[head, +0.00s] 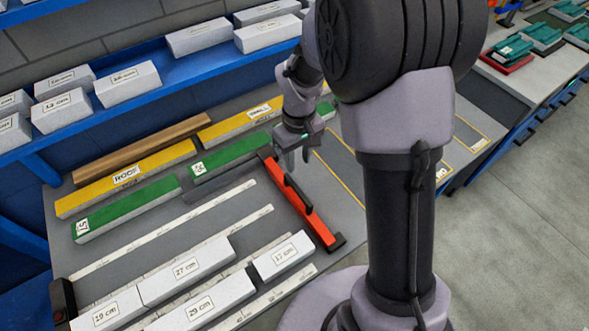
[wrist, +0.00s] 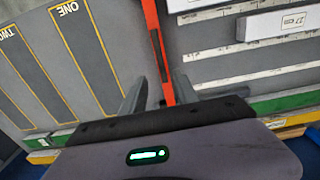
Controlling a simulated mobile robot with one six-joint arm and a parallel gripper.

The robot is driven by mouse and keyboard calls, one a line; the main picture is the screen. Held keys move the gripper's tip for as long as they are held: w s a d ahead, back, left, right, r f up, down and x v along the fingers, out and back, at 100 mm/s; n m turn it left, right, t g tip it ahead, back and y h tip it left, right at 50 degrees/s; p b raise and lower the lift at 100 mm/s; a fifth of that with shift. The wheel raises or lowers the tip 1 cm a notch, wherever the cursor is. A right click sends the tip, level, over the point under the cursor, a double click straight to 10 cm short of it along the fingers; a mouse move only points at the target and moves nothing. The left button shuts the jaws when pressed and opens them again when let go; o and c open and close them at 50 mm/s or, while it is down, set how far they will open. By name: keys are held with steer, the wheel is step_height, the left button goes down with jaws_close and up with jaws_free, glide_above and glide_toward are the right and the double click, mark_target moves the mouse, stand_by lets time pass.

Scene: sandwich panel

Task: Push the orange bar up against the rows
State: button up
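The orange bar (head: 318,222) lies across the right end of the panel bench, with a black handle along its top and dark end pieces. In the wrist view the bar (wrist: 156,42) runs down between the fingers. My gripper (head: 297,158) is over the bar's far end; its fingers (wrist: 160,92) are apart, and I cannot tell whether they touch the bar. The rows run leftward from the bar: a green row (head: 230,156), a yellow row (head: 240,124), and white blocks (head: 283,255) beside ruler strips. A gap shows between the 17 cm block and the bar.
A dark stop (head: 63,301) stands at the rows' left end. Yellow-outlined lanes (head: 340,178) lie right of the bar; in the wrist view they read ONE and TWO (wrist: 65,22). A blue shelf (head: 180,80) with white blocks stands behind. My arm hides part of the bench.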

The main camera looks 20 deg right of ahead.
mark_target(298, 189)
step_height(298, 189, down, 14)
steer(key=b, duration=0.3)
steer(key=shift+r, duration=0.25)
jaws_close()
stand_by(0.9)
